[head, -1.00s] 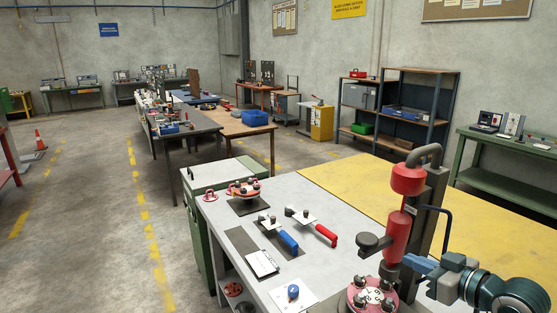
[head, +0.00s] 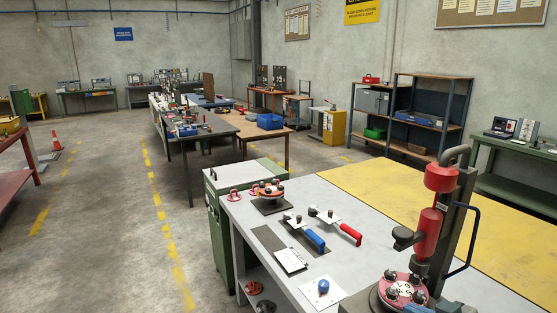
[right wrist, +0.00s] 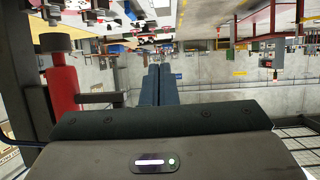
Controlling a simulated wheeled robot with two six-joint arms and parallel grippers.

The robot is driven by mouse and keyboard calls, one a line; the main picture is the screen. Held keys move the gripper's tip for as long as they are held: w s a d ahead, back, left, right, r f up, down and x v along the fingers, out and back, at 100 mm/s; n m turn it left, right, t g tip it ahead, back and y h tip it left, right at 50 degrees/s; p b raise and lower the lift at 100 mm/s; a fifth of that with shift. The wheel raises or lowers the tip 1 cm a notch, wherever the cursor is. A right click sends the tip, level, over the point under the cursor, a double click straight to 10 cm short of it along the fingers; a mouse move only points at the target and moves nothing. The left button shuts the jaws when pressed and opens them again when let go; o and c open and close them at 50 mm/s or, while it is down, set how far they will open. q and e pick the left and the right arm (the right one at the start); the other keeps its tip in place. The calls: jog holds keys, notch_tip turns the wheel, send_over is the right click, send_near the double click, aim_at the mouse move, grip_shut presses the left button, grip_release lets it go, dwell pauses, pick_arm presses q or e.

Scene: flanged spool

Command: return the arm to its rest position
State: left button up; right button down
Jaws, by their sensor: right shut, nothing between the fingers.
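My right gripper (head: 418,309) shows only as a small blue piece at the bottom edge of the head view, below the red flanged spool (head: 403,285). In the right wrist view its two dark blue fingers (right wrist: 158,72) lie together with nothing between them. That view appears upside down. The spool, with several dark knobs on top, sits at the base of the red press (head: 430,228). The press's red cylinder also shows at the left of the wrist view (right wrist: 63,90), beside the fingers and apart from them. My left gripper is out of view.
The grey bench (head: 345,228) carries a second red flanged piece on a stand (head: 268,193), a blue-handled tool (head: 315,240), a red-handled tool (head: 350,234), a white card (head: 290,260) and a blue knob on a white sheet (head: 323,286). The floor to the left is open.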

jog(key=s+a+f+m+g+h, duration=0.1)
jog(key=s+f+m+g+h, duration=0.2)
jog(key=s+f, duration=0.85)
jog(key=s+a+f+m+g+h, duration=0.1)
jog(key=s+f+g+h, duration=0.2)
jog(key=s+f+g, duration=0.75)
jog(key=s+d+f+t+b, duration=0.1)
jog(key=s+f+t+b, duration=0.1)
jog(key=f, duration=1.4)
jog(key=s+d+f+t+b, duration=0.2)
jog(key=s+f, duration=0.1)
jog(key=f, duration=1.4)
pick_arm(q)
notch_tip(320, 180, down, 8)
jog(key=b, duration=0.4)
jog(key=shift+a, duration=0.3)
pick_arm(e)
jog(key=s+f+g, duration=0.1)
jog(key=s+f, duration=1.7)
jog(key=f, duration=0.4)
jog(key=shift+s+d+m+h, duration=0.15)
jog(key=shift+d+m+h, duration=0.15)
jog(key=shift+d+m, duration=0.1)
